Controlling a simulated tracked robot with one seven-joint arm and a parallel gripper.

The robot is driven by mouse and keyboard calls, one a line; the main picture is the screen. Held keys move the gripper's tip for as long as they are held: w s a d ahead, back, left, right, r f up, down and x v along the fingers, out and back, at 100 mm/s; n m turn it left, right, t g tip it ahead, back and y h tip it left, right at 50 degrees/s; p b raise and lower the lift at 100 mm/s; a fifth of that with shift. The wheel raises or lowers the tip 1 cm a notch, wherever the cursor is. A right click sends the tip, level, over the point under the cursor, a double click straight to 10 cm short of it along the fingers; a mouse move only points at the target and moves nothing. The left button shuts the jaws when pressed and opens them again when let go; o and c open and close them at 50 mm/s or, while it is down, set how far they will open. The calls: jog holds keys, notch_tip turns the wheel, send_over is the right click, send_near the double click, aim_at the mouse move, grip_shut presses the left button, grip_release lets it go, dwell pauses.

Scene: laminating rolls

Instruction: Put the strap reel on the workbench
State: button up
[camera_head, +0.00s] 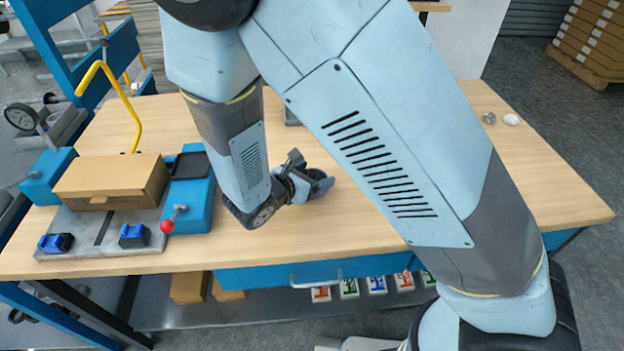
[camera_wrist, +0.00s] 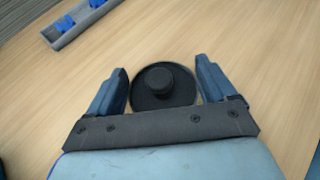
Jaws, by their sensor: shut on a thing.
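The strap reel (camera_wrist: 165,88) appears in the wrist view as a round black disc with a raised central knob. It sits between the two blue-grey fingers of my gripper (camera_wrist: 162,75), which is shut on it. In the head view my gripper (camera_head: 312,180) is low over the middle of the workbench (camera_head: 370,235), left of my forearm. There the reel is mostly hidden and hard to make out. The light wooden bench top shows around the reel in the wrist view. I cannot tell whether the reel touches it.
At the left of the bench, a brown box (camera_head: 112,183) sits on a grey and blue fixture with a red-knobbed lever (camera_head: 167,226) and a yellow hooked rod (camera_head: 128,110). Two small round items (camera_head: 500,119) lie at the back right. The bench's front middle is clear.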

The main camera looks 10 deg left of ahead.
jog(key=shift+f, duration=0.8)
jog(key=shift+f, duration=0.1)
jog(key=o, duration=1)
jog(key=v, duration=1.2)
